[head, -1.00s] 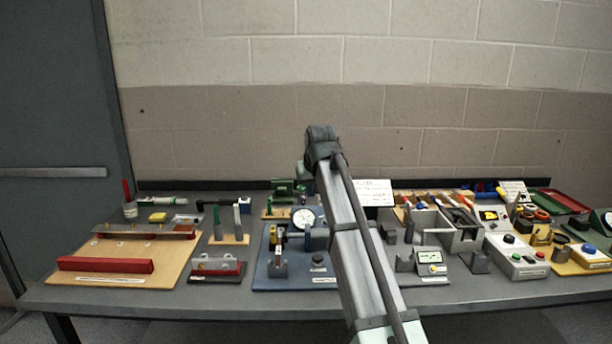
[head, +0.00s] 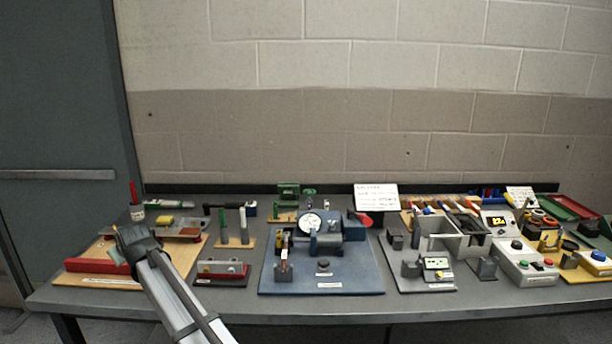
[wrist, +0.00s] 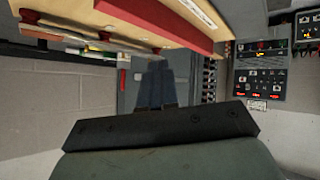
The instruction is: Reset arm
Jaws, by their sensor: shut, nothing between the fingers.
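My arm reaches in from the bottom of the head view. Its dark end is in front of the wooden board (head: 182,262) at the left of the bench and hides part of it. In the wrist view my gripper (wrist: 155,86) shows dark fingers together, with nothing between them. The red bar (head: 95,266) on that board is partly covered by my arm's end in the head view. It also shows at the top of the wrist view (wrist: 170,20).
The grey bench (head: 225,300) is crowded. A blue plate with a dial gauge (head: 310,222) stands in the middle, and grey fixtures (head: 435,268) and control boxes (head: 520,258) on the right. A dark door (head: 60,120) is at the left. The wrist view also shows lit panels (wrist: 262,75).

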